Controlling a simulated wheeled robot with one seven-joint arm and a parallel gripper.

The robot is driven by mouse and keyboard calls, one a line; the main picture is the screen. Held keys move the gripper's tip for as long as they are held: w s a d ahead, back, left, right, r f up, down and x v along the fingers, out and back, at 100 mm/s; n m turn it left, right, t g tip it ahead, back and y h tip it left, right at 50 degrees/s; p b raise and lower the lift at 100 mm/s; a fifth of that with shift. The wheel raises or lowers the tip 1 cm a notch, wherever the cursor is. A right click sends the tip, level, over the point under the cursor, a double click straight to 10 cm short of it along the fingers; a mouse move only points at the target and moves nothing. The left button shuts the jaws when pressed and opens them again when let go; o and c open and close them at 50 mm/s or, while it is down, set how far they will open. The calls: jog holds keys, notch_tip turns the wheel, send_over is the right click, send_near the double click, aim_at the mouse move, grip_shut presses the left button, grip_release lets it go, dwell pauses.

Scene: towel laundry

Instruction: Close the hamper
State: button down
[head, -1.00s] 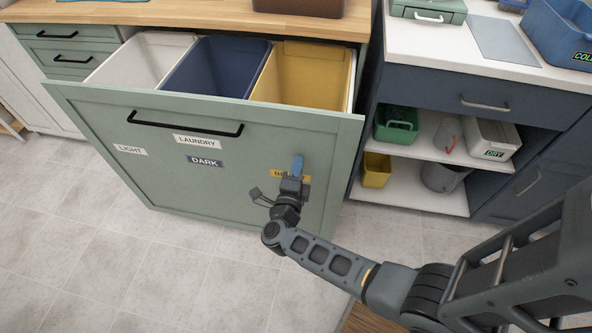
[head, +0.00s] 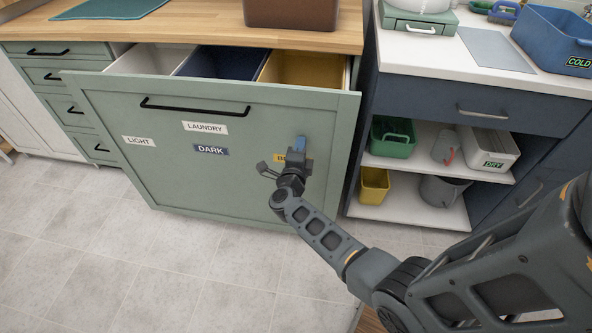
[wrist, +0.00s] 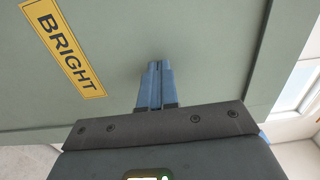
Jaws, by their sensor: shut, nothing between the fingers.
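The hamper (head: 215,180) is a wide green pull-out front with a black bar handle (head: 195,108) and labels for laundry, light, dark and bright. It stands partly out from under the wooden counter, with the tops of its white bin (head: 150,58), blue bin (head: 222,62) and yellow bin (head: 303,68) showing. My gripper (head: 301,142) is shut and empty at the right side of the front, over the bright label. In the wrist view its blue fingertips (wrist: 156,68) are together against or very near the green panel, beside the yellow bright label (wrist: 64,47). Exact contact is unclear.
A wooden counter (head: 200,30) runs above the hamper, with a brown box (head: 291,12) on it. To the right, open white shelves (head: 400,205) hold a green caddy, a yellow bin and a grey bucket. The tiled floor (head: 150,270) in front is clear.

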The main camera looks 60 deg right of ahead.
jog(key=b+x, duration=1.3)
jog(key=x, duration=1)
jog(key=shift+d, duration=0.25)
jog(key=shift+d+r, duration=0.1)
jog(key=shift+r, duration=0.05)
jog(key=p+v, duration=0.4)
jog(key=v, duration=0.4)
jog(key=shift+f, duration=0.25)
